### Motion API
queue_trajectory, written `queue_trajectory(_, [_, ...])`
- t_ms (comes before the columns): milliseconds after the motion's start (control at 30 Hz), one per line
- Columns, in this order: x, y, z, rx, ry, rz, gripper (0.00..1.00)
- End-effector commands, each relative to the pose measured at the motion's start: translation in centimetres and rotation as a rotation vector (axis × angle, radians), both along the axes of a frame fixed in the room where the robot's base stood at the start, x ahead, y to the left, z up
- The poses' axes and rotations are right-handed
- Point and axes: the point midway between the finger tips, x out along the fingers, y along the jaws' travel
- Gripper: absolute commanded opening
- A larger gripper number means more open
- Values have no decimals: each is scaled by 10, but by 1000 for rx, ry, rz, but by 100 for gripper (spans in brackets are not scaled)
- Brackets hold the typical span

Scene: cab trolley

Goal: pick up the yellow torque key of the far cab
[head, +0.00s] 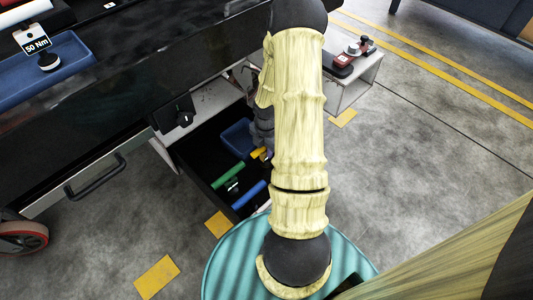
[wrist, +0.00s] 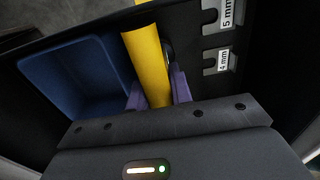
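The yellow torque key (wrist: 150,65) shows in the wrist view as a long yellow handle running up from between my fingers. My gripper (wrist: 158,97) has its two purple fingertips close against both sides of the handle, with no clear gap, so it looks shut on it. The key's lower end is hidden by my gripper. In the head view only a small yellow piece of the key (head: 258,153) shows, inside the open dark drawer (head: 196,178). My gripper (head: 265,150) reaches down there, partly hidden behind my arm.
In the drawer, a green handle (head: 229,174) and a blue handle (head: 248,194) lie near the key. A blue bin (wrist: 75,75) is left of it; slots labelled 5 mm (wrist: 226,14) and 4 mm (wrist: 223,60) are right. A blue tray (head: 75,60) sits on the trolley top.

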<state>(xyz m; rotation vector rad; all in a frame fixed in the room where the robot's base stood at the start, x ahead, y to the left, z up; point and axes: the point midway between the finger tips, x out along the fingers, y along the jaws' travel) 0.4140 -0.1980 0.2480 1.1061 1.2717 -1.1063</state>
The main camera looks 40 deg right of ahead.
Motion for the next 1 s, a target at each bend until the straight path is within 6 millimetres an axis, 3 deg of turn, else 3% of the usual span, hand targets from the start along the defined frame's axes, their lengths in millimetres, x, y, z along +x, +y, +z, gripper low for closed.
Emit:
queue_trajectory(467, [0, 0, 7, -1, -1, 0, 0])
queue_trajectory(1000, [0, 0, 86, 0, -1, -1, 0])
